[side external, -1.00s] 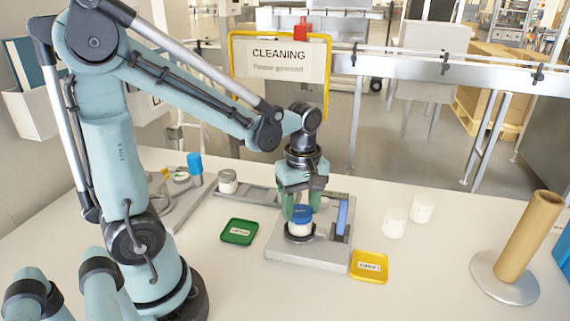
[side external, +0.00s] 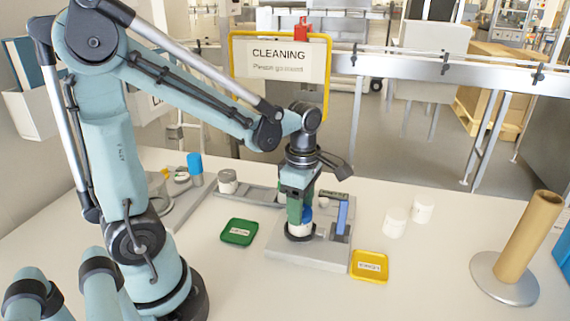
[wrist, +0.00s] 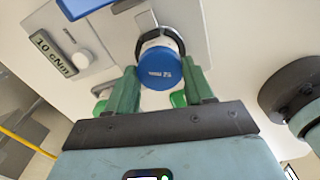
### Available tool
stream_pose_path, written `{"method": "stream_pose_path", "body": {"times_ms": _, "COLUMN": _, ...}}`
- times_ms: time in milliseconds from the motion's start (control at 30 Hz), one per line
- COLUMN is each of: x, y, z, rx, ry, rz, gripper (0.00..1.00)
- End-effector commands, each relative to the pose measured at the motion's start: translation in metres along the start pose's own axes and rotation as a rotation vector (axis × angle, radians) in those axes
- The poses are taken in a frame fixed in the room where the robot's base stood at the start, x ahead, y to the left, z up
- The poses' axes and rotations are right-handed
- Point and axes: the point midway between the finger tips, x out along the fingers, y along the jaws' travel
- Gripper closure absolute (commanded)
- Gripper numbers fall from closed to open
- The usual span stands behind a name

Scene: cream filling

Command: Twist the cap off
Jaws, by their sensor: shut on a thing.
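A white jar (side external: 300,230) with a blue cap (side external: 307,214) stands upright on the round seat of a grey fixture (side external: 300,253). My gripper (side external: 301,212) points down over the jar, its green fingers at cap height. In the wrist view the blue cap (wrist: 160,68) is seen from above, with my gripper's green fingers (wrist: 160,82) on either side of it, shut on it. The cap still sits on the jar. Part of the cap is hidden behind a finger in the side view.
A green tray (side external: 239,232) lies left of the fixture and a yellow tray (side external: 369,266) right of it. Two white jars (side external: 395,222) stand to the right. A cardboard tube (side external: 528,238) stands far right. A blue upright block (side external: 342,217) rises beside the jar.

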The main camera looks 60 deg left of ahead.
Motion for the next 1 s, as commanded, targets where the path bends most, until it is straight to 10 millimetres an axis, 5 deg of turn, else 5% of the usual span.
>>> {"method": "stream_pose_path", "body": {"times_ms": 200, "x": 0.0000, "y": -0.0010, "z": -0.0003, "rx": -0.217, "ry": 0.001, "rz": -0.003, "gripper": 0.79}}
{"method": "stream_pose_path", "body": {"times_ms": 500, "x": 0.0000, "y": -0.0010, "z": -0.0002, "rx": -0.250, "ry": 0.001, "rz": -0.003, "gripper": 0.79}}
{"method": "stream_pose_path", "body": {"times_ms": 533, "x": 0.0000, "y": -0.0010, "z": -0.0002, "rx": -0.249, "ry": 0.001, "rz": -0.003, "gripper": 0.43}}
{"method": "stream_pose_path", "body": {"times_ms": 633, "x": -0.0001, "y": -0.0009, "z": -0.0002, "rx": -0.248, "ry": 0.001, "rz": -0.003, "gripper": 0.28}}
{"method": "stream_pose_path", "body": {"times_ms": 1000, "x": -0.0001, "y": -0.0003, "z": 0.0000, "rx": -0.188, "ry": 0.000, "rz": -0.001, "gripper": 0.26}}
